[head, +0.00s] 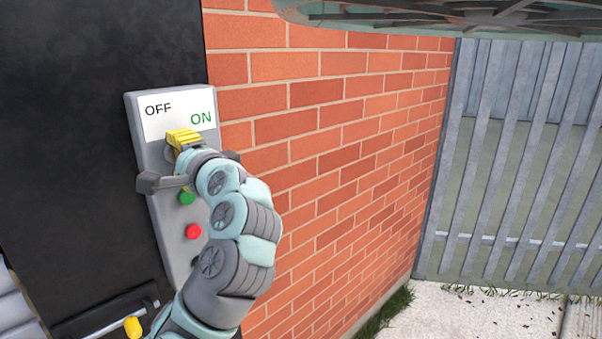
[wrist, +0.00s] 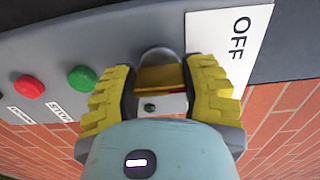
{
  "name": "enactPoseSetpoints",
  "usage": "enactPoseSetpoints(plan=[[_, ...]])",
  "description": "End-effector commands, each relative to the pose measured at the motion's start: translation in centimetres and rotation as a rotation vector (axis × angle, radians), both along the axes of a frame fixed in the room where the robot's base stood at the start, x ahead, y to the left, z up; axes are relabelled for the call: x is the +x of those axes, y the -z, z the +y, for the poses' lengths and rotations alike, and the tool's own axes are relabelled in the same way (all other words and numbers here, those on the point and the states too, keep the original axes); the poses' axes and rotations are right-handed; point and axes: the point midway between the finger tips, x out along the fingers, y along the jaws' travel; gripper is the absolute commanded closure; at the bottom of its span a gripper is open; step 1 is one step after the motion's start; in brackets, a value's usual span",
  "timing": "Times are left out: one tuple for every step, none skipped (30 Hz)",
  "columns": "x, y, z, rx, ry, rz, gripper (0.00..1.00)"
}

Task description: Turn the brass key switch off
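The brass key switch (wrist: 162,78) sits on a grey control panel (head: 176,262) below a white label that reads OFF on the left and ON on the right. In the wrist view the brass piece spans the gap between my yellow finger pads. My gripper (head: 183,139) is at the switch and appears shut on it, one pad at each end; a thin reddish strip shows by the right pad. In the head view my fingers hide most of the switch, so I cannot tell its exact turn.
A green button (head: 187,198) and a red button (head: 193,231) are on the panel below the switch. A brick wall (head: 330,130) runs back on the right to a grey slatted fence (head: 520,170). The pale ground (head: 470,315) at lower right is open.

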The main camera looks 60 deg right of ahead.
Motion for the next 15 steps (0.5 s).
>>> enactPoseSetpoints(plan=[[0.04,0.03,0.03,-0.002,-0.001,0.001,0.48],[0.04,0.03,0.04,-0.002,-0.002,0.001,0.45],[0.04,0.03,0.03,-0.002,-0.001,0.001,0.41],[0.04,0.02,0.03,-0.001,-0.001,0.001,0.37],[0.04,0.02,0.03,-0.001,-0.001,0.000,0.34],[0.04,0.02,0.03,-0.001,-0.001,0.000,0.30],[0.04,0.02,0.03,-0.001,-0.001,0.000,0.27],[0.04,0.02,0.03,-0.001,-0.001,0.000,0.24],[0.04,0.02,0.03,-0.001,-0.001,0.000,0.20],[0.04,0.02,0.03,0.000,-0.001,0.000,0.20],[0.04,0.02,0.03,0.000,-0.001,0.000,0.20],[0.04,0.01,0.03,0.000,-0.001,0.000,0.20],[0.04,0.01,0.03,0.000,-0.001,0.000,0.20],[0.04,0.01,0.02,0.000,-0.001,0.000,0.20],[0.03,0.01,0.02,0.000,-0.001,0.000,0.20]])
